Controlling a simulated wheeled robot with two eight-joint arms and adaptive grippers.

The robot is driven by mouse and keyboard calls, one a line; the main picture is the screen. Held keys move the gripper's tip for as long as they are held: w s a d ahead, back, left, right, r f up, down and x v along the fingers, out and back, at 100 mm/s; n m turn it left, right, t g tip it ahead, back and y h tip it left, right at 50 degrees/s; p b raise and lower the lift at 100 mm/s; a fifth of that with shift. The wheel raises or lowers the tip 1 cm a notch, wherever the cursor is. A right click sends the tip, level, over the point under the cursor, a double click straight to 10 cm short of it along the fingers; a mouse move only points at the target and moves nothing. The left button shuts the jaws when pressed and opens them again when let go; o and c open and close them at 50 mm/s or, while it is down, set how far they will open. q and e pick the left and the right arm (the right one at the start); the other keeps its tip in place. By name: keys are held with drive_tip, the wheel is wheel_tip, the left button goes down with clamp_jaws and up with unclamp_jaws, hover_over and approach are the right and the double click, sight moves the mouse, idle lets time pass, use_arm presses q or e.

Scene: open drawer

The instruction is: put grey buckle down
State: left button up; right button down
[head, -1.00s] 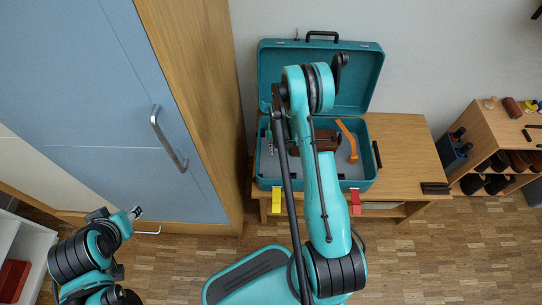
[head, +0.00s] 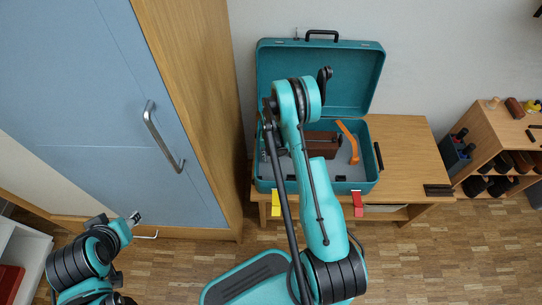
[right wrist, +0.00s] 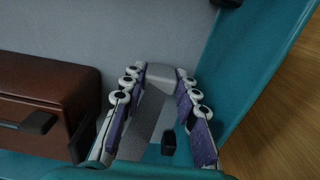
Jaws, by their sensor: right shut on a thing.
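In the right wrist view my right gripper (right wrist: 163,78) has its two padded fingers around a grey piece, which I take to be the grey buckle (right wrist: 152,112). Its outline is partly hidden by the fingers. The gripper is inside the open teal case (head: 360,185), close to its teal wall, above the grey case floor. In the head view the right arm covers the gripper and the buckle. My left gripper (head: 136,217) is at the lower left, away from the case, too small to judge its jaws.
A brown box (right wrist: 50,95) lies left of the right gripper in the case. An orange tool (head: 348,142) lies at the case's right side. The lid (head: 350,75) stands open behind. The wooden table (head: 405,150) has clear room right of the case. A blue cabinet door (head: 110,110) is at left.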

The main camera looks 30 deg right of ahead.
drive_tip(key=shift+f, duration=0.4)
drive_tip(key=c, duration=1.2)
unclamp_jaws()
drive_tip(key=shift+o, duration=0.2)
drive_tip(key=shift+r, duration=0.1)
